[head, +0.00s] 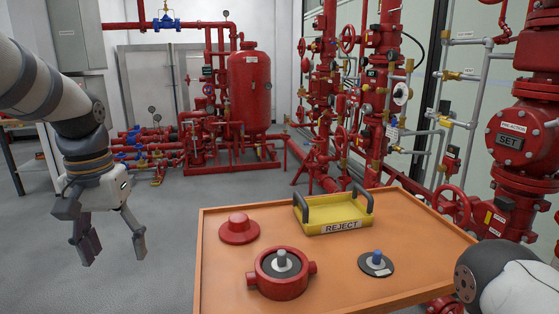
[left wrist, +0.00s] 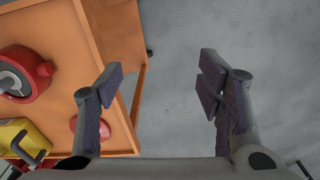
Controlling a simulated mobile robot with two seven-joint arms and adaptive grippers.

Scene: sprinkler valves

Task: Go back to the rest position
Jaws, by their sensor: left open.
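My left gripper (head: 112,248) is open and empty, hanging over the floor to the left of the orange table (head: 215,285). In the left wrist view its two fingers (left wrist: 160,88) are wide apart with only floor and the table edge between and behind them. My right arm shows only in part at the lower right of the head view; its gripper is out of view.
On the table are a red cap (head: 239,229), a red valve body (head: 281,273), a black disc with a blue knob (head: 376,263) and a yellow REJECT tray (head: 333,215). Red pipework (head: 375,90) and a red tank (head: 249,90) stand behind. Grey floor at left is clear.

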